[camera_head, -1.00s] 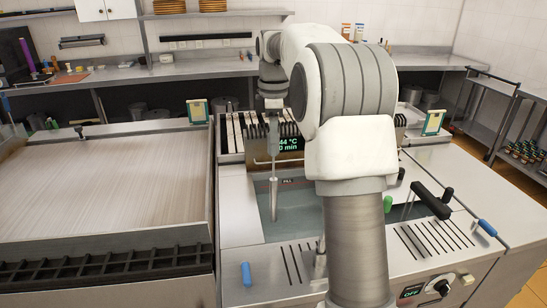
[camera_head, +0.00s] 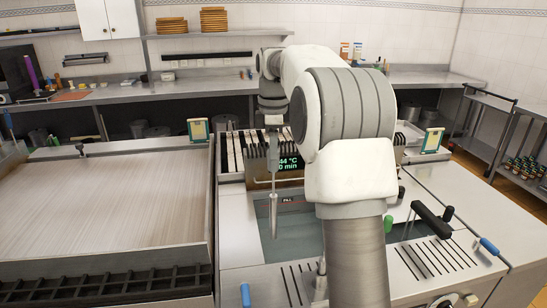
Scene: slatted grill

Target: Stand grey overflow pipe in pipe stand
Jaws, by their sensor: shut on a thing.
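The grey overflow pipe (camera_head: 273,213) hangs upright, thin end down, over the dark recessed panel in the grill's worktop. My gripper (camera_head: 271,160) is shut on its upper end; the fingertips are small and dim against the dark slats behind. From this angle I cannot tell how high the lower end is above the worktop. I cannot pick out the pipe stand for certain. A short silver upright piece (camera_head: 321,276) shows beside my arm, partly hidden by it.
A flat grill plate (camera_head: 105,205) lies on the left. The upright slatted rack with a display (camera_head: 289,170) stands behind the pipe. Black (camera_head: 431,220), green (camera_head: 388,224) and blue (camera_head: 489,246) handles are on the right; another blue handle (camera_head: 245,295) is at the front.

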